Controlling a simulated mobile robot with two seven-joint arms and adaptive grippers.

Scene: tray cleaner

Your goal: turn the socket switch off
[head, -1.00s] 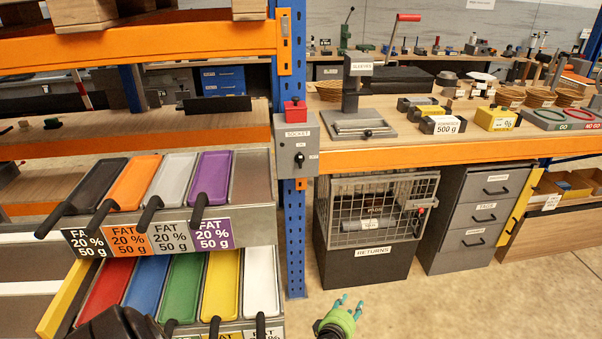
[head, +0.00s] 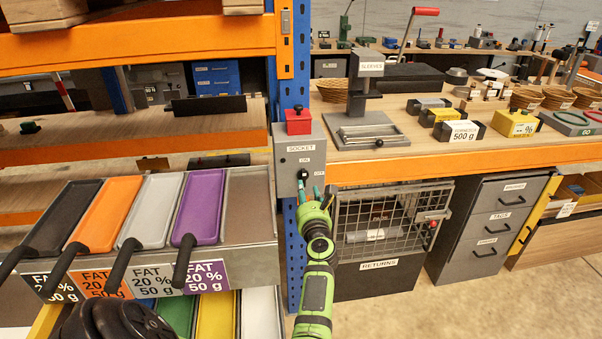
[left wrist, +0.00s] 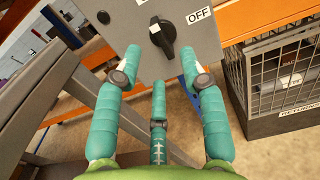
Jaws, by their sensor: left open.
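The grey socket box (head: 290,152) is fixed to the blue rack post, with ON above its black rotary switch (head: 303,174) and OFF to the right. In the left wrist view the switch (left wrist: 163,38) is upright on the panel, its pale mark toward the cut-off upper label and away from the OFF label (left wrist: 200,14). My green left gripper (head: 311,195) is just below and in front of the switch. Its teal fingers (left wrist: 157,85) are spread open below and either side of the knob, with no visible contact. My right gripper is in neither view.
A red block (head: 298,122) sits on top of the socket box. Sloped trays (head: 205,208) with handles stand to the left. The wire returns cage (head: 390,222) is close on the right, under the wooden bench (head: 400,130).

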